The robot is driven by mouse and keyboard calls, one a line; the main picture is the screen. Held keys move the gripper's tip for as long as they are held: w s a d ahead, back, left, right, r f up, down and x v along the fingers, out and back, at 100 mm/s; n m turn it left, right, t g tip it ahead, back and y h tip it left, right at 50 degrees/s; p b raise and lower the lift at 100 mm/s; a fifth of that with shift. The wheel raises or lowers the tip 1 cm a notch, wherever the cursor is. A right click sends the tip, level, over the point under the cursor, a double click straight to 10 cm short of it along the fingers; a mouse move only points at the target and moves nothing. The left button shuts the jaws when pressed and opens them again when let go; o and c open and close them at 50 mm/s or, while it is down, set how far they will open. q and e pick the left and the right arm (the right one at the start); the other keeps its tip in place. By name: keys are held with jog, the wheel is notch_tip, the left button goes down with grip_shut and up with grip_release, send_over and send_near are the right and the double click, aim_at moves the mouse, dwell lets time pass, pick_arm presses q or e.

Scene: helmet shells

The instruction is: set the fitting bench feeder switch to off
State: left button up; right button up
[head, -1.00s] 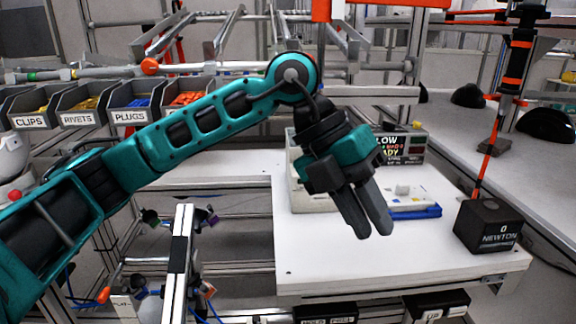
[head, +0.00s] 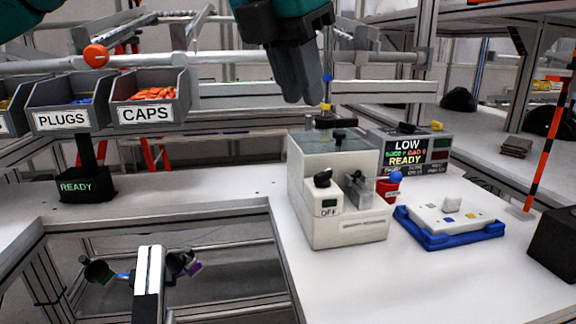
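A pale box-shaped machine (head: 348,232) stands on the white bench (head: 425,285), and I take it to be the feeder. A black knob (head: 322,178) sits on its front left. Below the knob is a small dark display with a label that seems to read OFF. To the right of the knob are a grey clamp-like part (head: 358,190) and a lever with a blue ball (head: 396,177). My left gripper (head: 305,98) hangs at the top, fingers pointing down and pressed together, empty. In the picture it is above the machine, apart from the knob.
A status panel (head: 440,150) reading LOW and READY stands behind the machine. A blue tray (head: 440,240) with a white part lies to its right, and a black block (head: 556,245) at the right edge. Bins of plugs (head: 62,121) and caps (head: 146,114) are at left.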

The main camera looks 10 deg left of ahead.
aim_at(322, 172)
pick_arm(q)
jog(key=b+x, duration=0.1)
jog(key=x, duration=1)
jog(key=shift+w+a+b, duration=0.1)
jog(key=shift+w+b, duration=0.05)
jog(key=shift+b, duration=0.2)
jog(key=shift+w+f, duration=0.25)
jog(key=shift+f, duration=0.45)
grip_shut()
